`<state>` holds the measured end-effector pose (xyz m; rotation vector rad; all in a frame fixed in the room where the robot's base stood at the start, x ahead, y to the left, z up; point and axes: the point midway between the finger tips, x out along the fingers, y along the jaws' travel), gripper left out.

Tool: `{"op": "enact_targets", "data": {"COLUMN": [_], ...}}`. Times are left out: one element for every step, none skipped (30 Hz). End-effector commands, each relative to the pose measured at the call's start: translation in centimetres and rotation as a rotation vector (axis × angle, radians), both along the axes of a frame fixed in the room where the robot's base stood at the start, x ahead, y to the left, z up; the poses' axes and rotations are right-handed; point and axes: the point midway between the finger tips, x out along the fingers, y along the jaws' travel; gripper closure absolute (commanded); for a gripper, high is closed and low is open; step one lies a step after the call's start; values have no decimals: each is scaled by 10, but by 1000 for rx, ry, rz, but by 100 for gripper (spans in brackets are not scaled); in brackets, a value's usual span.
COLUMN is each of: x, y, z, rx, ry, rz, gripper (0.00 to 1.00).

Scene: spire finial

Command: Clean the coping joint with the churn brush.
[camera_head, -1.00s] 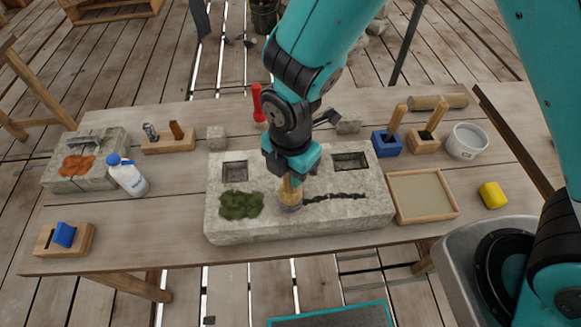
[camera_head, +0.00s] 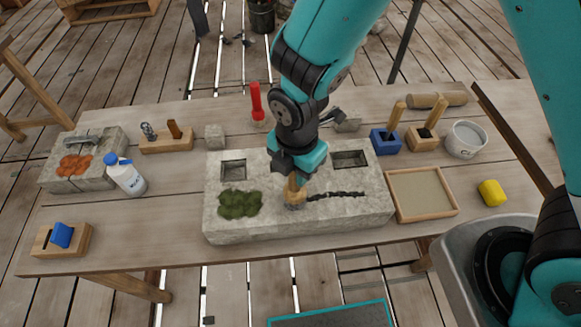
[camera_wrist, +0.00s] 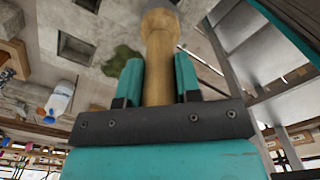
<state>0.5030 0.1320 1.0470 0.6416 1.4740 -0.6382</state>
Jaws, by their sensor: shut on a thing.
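My gripper (camera_head: 295,172) is shut on the wooden handle of the churn brush (camera_head: 295,196). The brush points down, with its head at the top of the coping stone (camera_head: 290,227), near the left end of the dark joint (camera_head: 338,194). I cannot tell whether the bristles touch the stone. A green moss patch (camera_head: 240,204) lies left of the brush on the stone. Two square pockets (camera_head: 350,159) are sunk into the stone's back part.
A sand-filled wooden tray (camera_head: 422,193) and a yellow sponge (camera_head: 492,193) stand to the right. A white bucket (camera_head: 466,140) is behind them. A blue-capped bottle (camera_head: 127,176) and another stone block (camera_head: 80,163) stand left. A red-handled tool (camera_head: 257,102) stands behind the stone.

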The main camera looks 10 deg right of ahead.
Motion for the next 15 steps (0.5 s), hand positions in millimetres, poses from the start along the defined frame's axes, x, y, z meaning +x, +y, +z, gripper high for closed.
{"op": "enact_targets", "data": {"x": [0,0,0,0,-1,-1,-1,-1,-1,-1,-1,-1,-1,-1,-1], "y": [-3,-5,-7,-9,-11,-13,-15,-16,-17,-18,-19,-19,-20,-20,-21], "z": [0,-1,-1,-1,-1,-1,-1,-2,-2,-2,-2,-2,-2,-2,-2], "rx": [-2,-2,-3,-3,-3,-3,-3,-4,-3,-4,-4,-5,-6,-6,-6], "ry": [1,1,2,2,2,2,2,3,2,3,3,2,3,3,4], "rz": [-2,-2,-3,-3,-3,-2,-2,-2,-2,-2,-2,-2,-2,-2,-2], "gripper": [97,97,97,97,97,97,97,97,97,97,97,97,97,97,97]}}
